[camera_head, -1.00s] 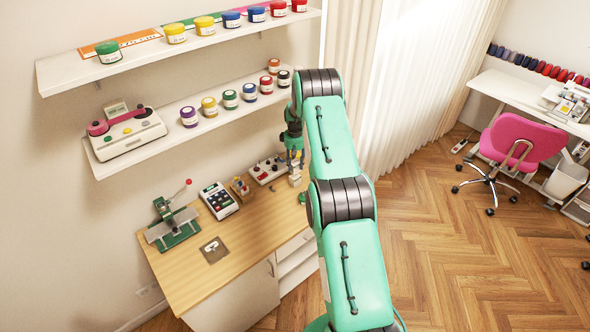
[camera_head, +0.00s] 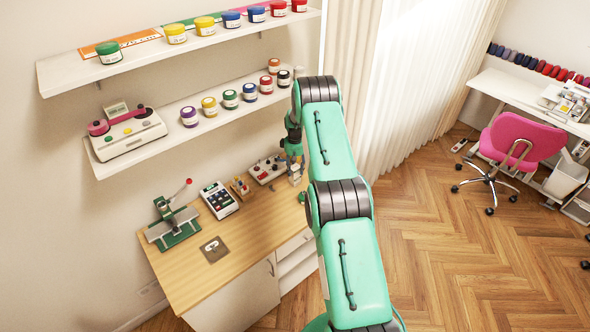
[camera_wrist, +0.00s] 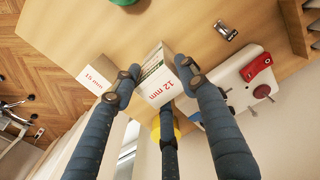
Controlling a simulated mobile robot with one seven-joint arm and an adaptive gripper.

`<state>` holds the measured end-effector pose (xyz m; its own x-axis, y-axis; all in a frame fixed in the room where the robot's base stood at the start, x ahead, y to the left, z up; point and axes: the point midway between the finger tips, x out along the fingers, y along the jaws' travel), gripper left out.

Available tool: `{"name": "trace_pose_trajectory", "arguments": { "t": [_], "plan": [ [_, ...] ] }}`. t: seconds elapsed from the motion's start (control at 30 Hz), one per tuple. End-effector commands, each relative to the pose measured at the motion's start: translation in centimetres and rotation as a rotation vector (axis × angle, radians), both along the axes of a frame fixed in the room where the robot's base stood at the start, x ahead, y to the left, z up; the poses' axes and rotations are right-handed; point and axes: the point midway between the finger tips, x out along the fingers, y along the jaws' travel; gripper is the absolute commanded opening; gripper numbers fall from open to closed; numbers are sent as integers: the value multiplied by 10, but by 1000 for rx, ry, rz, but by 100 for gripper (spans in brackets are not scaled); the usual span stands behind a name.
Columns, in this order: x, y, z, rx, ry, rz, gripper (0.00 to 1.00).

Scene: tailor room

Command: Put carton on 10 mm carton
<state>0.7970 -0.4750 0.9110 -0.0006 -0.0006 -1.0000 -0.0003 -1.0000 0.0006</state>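In the wrist view, a small white and brown carton marked "12 mm" (camera_wrist: 160,82) is between the fingers of my gripper (camera_wrist: 159,76). The fingertips sit close against its left and right sides, and a third finger is at its lower face. In the head view my gripper (camera_head: 294,160) is over the far right corner of the wooden table, and the cartons there are too small to tell apart.
The wooden table (camera_head: 243,237) holds a white device with red knobs (camera_wrist: 245,80) close to the right of the fingers. A green round thing (camera_wrist: 123,2) is at the top edge. A shelf (camera_head: 200,125) with jars hangs above the table. The table's front middle is clear.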

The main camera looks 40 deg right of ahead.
Motion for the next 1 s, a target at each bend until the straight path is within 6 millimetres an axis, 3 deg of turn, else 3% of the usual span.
{"name": "trace_pose_trajectory", "arguments": {
  "t": [0.53,1.0],
  "plan": [
    [0,0,6,-1,-1,0,57],
    [1,-1,48,-1,-2,0,57]
  ]
}}
